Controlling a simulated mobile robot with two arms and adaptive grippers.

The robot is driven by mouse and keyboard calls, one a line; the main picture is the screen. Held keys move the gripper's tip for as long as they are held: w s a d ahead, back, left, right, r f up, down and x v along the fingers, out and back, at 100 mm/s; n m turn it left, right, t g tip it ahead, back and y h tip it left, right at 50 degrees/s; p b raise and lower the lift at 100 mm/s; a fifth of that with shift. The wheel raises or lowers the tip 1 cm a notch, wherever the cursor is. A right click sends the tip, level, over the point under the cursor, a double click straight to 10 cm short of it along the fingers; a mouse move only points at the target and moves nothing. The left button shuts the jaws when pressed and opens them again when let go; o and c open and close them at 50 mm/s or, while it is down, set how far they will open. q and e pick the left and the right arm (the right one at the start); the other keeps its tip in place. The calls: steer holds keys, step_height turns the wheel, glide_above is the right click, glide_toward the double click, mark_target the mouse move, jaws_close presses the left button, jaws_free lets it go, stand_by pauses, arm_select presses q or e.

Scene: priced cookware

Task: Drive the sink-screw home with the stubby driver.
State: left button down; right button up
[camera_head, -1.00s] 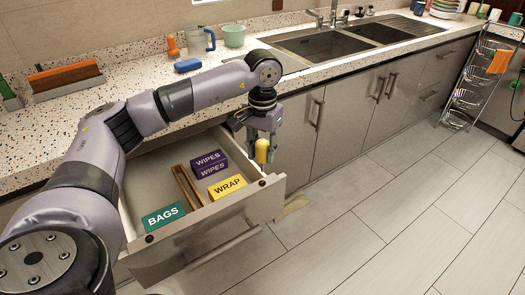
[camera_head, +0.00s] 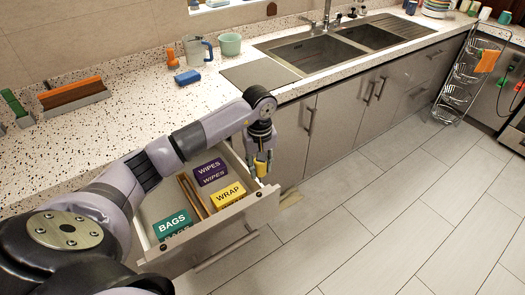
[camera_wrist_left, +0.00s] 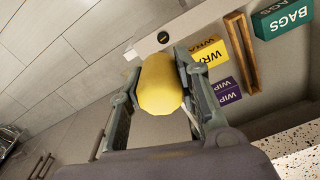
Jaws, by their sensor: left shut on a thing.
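My left gripper (camera_head: 262,165) is shut on the stubby driver (camera_head: 261,171), a short tool with a rounded yellow handle. In the left wrist view the yellow handle (camera_wrist_left: 161,86) sits between the two fingers and hides its own shaft and tip. A dark round screw (camera_wrist_left: 163,38) shows on the drawer front just beyond the handle; it seems to be the sink-screw, at the drawer's sink-side end. The tip's contact with it cannot be seen. Another dark screw (camera_head: 163,247) is at the drawer front's other end. My right gripper is not in view.
The open drawer (camera_head: 235,213) holds a green BAGS box (camera_head: 171,222), purple WIPES box (camera_head: 210,171), yellow WRAP box (camera_head: 228,195) and a wooden divider (camera_head: 192,195). The sink (camera_head: 320,53) is right along the counter. A wire rack (camera_head: 462,82) stands farther right. Floor is clear.

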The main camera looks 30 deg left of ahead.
arm_select(q)
steer(key=shift+s+a+f+n, duration=0.1)
steer(key=shift+s+a+n, duration=0.1)
steer(key=shift+n, duration=0.3)
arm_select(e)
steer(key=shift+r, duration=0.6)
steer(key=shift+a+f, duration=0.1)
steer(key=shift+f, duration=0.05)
arm_select(q)
steer(key=shift+f+b, duration=0.3)
step_height(320, 180, down, 4)
steer(key=b, duration=0.3)
steer(key=shift+b, duration=0.35)
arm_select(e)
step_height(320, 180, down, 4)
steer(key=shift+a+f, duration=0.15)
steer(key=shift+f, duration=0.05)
arm_select(q)
steer(key=shift+r, duration=0.1)
